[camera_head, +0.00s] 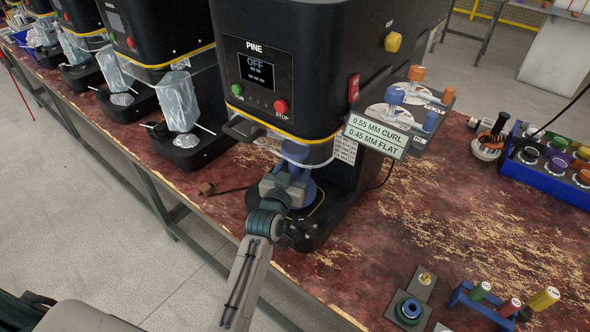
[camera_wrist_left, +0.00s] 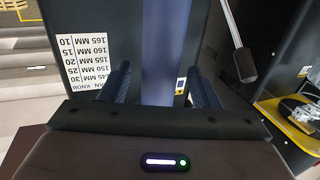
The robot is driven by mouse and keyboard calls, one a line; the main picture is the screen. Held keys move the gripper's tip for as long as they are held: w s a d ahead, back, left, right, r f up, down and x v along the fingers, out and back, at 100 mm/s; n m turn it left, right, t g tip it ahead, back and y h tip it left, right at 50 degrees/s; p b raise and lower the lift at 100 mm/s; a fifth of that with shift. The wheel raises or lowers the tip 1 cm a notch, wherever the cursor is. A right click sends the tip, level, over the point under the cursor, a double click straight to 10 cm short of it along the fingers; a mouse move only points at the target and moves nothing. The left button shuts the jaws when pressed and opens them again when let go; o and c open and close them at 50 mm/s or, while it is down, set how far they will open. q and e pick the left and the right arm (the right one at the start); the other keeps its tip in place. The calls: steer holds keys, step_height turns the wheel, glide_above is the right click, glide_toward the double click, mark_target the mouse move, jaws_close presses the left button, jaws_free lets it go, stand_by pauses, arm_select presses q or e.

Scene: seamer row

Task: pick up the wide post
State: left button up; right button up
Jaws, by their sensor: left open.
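A blue post (camera_head: 297,188) stands upright on the base of the black PINE machine, partly hidden by my left gripper. I cannot tell from its look alone whether it is the wide post. My left gripper (camera_head: 287,182) is at this post, with the arm coming up from below. In the left wrist view, the blue-grey post (camera_wrist_left: 167,50) stands between the two open fingers of the gripper (camera_wrist_left: 162,85). I cannot tell whether either finger touches it. My right gripper is not in view.
The PINE machine (camera_head: 265,45) rises close behind the gripper. A shelf sign (camera_head: 376,136) with orange and blue knobs juts out at right. A blue tray (camera_head: 552,178) and a small rack (camera_head: 484,301) stand further right. The worn red bench (camera_head: 440,215) is clear between.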

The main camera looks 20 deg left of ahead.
arm_select(q)
steer(key=shift+w, duration=0.5)
steer(key=shift+s, duration=0.1)
steer(key=shift+c, duration=0.3)
steer(key=c, duration=1.1)
jaws_close()
steer(key=shift+r, duration=0.1)
